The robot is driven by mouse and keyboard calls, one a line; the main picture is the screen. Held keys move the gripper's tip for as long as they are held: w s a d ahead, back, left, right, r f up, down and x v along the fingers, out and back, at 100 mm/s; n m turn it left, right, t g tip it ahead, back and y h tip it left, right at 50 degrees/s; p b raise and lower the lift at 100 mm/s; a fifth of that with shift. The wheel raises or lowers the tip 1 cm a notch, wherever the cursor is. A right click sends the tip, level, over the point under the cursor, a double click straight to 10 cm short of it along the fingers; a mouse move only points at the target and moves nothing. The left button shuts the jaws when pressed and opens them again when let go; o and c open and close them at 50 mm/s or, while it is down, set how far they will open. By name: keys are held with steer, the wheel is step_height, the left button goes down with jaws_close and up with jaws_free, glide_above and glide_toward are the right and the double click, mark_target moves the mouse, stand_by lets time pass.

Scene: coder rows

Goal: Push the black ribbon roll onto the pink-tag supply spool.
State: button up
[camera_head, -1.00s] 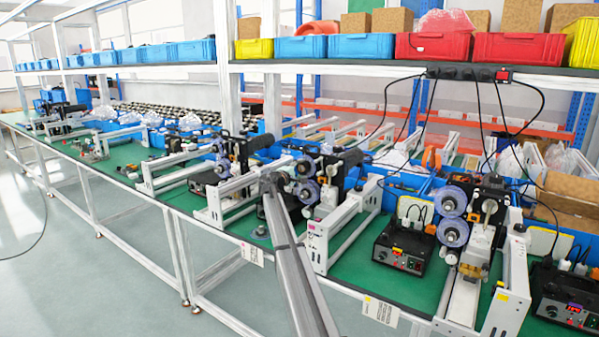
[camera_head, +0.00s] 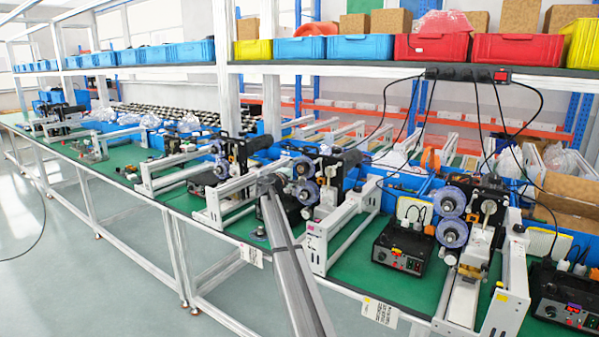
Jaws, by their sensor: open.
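Several coder machines stand in a row on the green bench. The middle one has two bluish-purple discs, an upper (camera_head: 306,167) and a lower (camera_head: 307,192), and a black cylinder (camera_head: 347,161) at its upper right. A white side frame (camera_head: 318,247) nearby carries a small pink mark. The right machine has two similar discs, upper (camera_head: 450,201) and lower (camera_head: 453,234). I cannot tell which spool is the pink-tag one, nor pick out the black ribbon roll for certain. My grey arm rises from the bottom to the middle machine's front; I cannot make out my gripper.
Black control boxes (camera_head: 402,249) stand beside the machines, with cables and white side rails close around them. Blue bins (camera_head: 400,188) line the bench behind. A shelf above holds blue, red and yellow crates (camera_head: 433,47). The floor (camera_head: 120,290) in front is clear.

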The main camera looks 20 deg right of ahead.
steer(key=v, duration=1.1)
steer(key=s+a+f+m+g+y, duration=0.1)
steer(key=s+a+f+g+y, duration=0.2)
steer(key=s+f, duration=0.8)
steer(key=s+a+f+m+g+y, duration=0.1)
steer(key=s+a+f+m+y, duration=0.3)
steer(key=s+f, duration=0.7)
steer(key=s+a+f+n+g+y, duration=0.15)
steer(key=s+a+f, duration=0.25)
steer(key=s+f, duration=0.75)
steer(key=s+a+f+m+g+y, duration=0.1)
steer(key=s+a+f+y, duration=0.1)
steer(key=s+a+f, duration=0.45)
steer(key=s+a+f+m+g+y, duration=0.2)
steer(key=s+a+y, duration=0.1)
steer(key=s, duration=0.6)
steer(key=s+a+f+m+g+y, duration=0.1)
steer(key=s+a+f+y, duration=0.1)
steer(key=s+a+f, duration=0.45)
steer(key=s+f+g, duration=0.2)
steer(key=s+f, duration=0.3)
steer(key=s, duration=0.4)
steer(key=s+d+f+g, duration=0.1)
steer(key=s+f+g, duration=0.1)
steer(key=s+f, duration=0.4)
steer(key=s+d+f+g, duration=0.1)
steer(key=s+f+g, duration=0.2)
steer(key=s, duration=1.1)
step_height(320, 180, down, 2)
steer(key=shift+f, duration=0.2)
